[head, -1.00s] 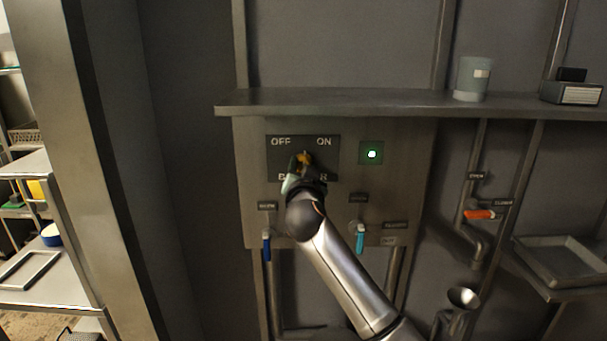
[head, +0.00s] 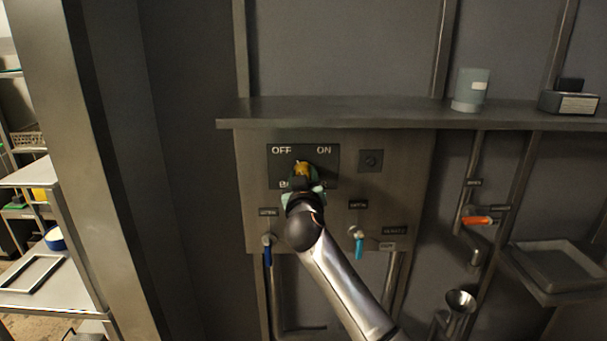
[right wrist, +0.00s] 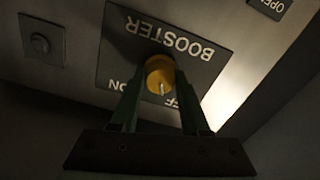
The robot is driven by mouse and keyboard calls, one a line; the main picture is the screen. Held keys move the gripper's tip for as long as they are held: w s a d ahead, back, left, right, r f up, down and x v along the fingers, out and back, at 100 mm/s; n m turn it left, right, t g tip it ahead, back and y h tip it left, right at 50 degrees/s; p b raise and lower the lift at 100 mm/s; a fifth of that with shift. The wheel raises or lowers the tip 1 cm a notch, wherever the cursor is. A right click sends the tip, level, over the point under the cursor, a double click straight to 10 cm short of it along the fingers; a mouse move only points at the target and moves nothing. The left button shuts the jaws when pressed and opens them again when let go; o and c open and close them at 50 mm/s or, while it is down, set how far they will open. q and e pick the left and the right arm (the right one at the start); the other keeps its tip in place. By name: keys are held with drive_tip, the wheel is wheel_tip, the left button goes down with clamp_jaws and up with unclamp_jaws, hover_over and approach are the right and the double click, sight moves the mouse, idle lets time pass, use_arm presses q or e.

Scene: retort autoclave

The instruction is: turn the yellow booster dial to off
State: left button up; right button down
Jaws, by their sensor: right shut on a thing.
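The yellow booster dial (head: 303,169) sits on a dark plate (head: 329,164) marked OFF at upper left and ON at upper right. My right gripper (head: 304,178) is on the dial from below, its fingers shut on it. In the right wrist view the dial (right wrist: 159,72) is between the two green fingertips (right wrist: 155,85), and its pale mark leans toward the OFF side. Part of the BOOSTER lettering is hidden by my gripper in the head view. The round indicator (head: 371,160) right of the plate is dark. My left gripper is not in view.
Below the dial are a dark blue lever (head: 267,252) and a light blue lever (head: 359,243). A metal shelf (head: 400,113) juts out above the panel, with a grey cup (head: 471,90) and a small box (head: 569,101) on it. An orange-handled valve (head: 477,221) is at right.

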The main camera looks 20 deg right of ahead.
idle(0.5)
drive_tip(key=shift+c, duration=1.9)
unclamp_jaws()
drive_tip(key=b+v, duration=0.1)
drive_tip(key=v, duration=1.1)
drive_tip(key=shift+s+b, duration=0.3)
drive_tip(key=shift+b, duration=0.1)
drive_tip(key=shift+a, duration=0.1)
